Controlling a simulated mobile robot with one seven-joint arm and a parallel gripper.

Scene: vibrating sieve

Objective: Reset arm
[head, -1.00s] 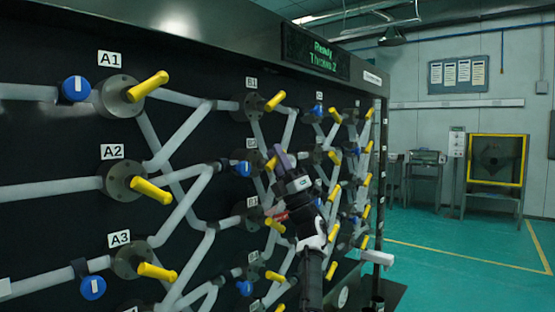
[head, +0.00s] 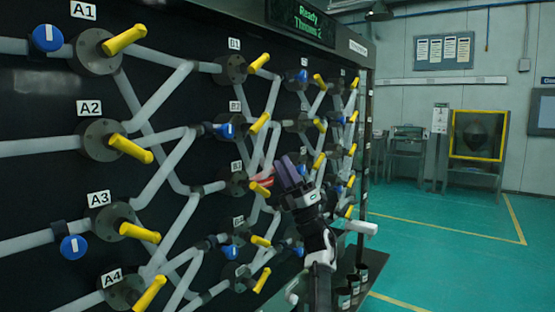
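My gripper (head: 285,172) is in the middle of the head view, in front of the pipe panel (head: 50,115). Its purple-grey fingers point up and to the left, close to the yellow handle (head: 260,189) of a B-column valve. Whether it touches that handle I cannot tell. The gap between the fingers is not clear, and I see nothing held. My arm comes up from the bottom of the view.
Yellow-handled valves, among them A1 (head: 125,39) and A2 (head: 131,149), stick out from the panel. Several cups (head: 345,297) stand low at the panel's right end. Green floor (head: 440,240) is open on the right.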

